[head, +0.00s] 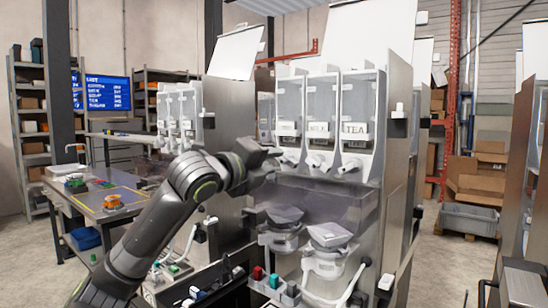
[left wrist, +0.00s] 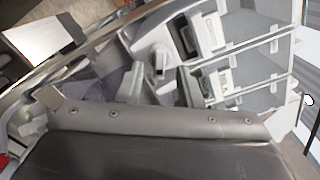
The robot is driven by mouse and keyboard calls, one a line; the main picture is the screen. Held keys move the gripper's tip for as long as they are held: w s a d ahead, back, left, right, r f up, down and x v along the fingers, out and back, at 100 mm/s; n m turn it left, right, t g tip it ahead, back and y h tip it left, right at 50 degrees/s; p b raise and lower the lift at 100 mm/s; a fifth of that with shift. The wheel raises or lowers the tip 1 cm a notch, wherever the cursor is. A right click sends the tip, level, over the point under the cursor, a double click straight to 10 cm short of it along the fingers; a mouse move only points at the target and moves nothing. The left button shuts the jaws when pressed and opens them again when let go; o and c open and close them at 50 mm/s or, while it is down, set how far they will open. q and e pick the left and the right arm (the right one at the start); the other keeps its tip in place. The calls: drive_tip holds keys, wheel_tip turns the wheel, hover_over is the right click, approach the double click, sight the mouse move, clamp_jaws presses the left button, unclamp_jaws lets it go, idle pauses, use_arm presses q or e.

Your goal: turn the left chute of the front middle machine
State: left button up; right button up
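The front middle machine (head: 334,95) is a steel-sided stand with three clear white dispensers side by side, the right one labelled TEA. Each has a white chute low on its front: the left chute (head: 290,157), the middle chute (head: 318,162) and the right chute (head: 349,167). My left gripper (head: 271,158) is at the left chute's height, just left of it; I cannot tell whether they touch. In the left wrist view its fingers stand wide apart at the two sides, with nothing seen held between them. White chutes (left wrist: 158,62) show beyond the gripper there. My right gripper is out of view.
Below the chutes are white cup-like holders (head: 327,250) and coloured switches (head: 275,283). Steel side panels (head: 396,150) flank the machine. A workbench (head: 105,195) stands at the left, and a grey crate (head: 468,219) with cartons is on the floor at the right.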

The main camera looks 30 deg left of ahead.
use_arm(q)
drive_tip(key=shift+w+d, duration=0.1)
drive_tip(key=shift+w, duration=0.75)
drive_tip(key=shift+c, duration=0.3)
clamp_jaws()
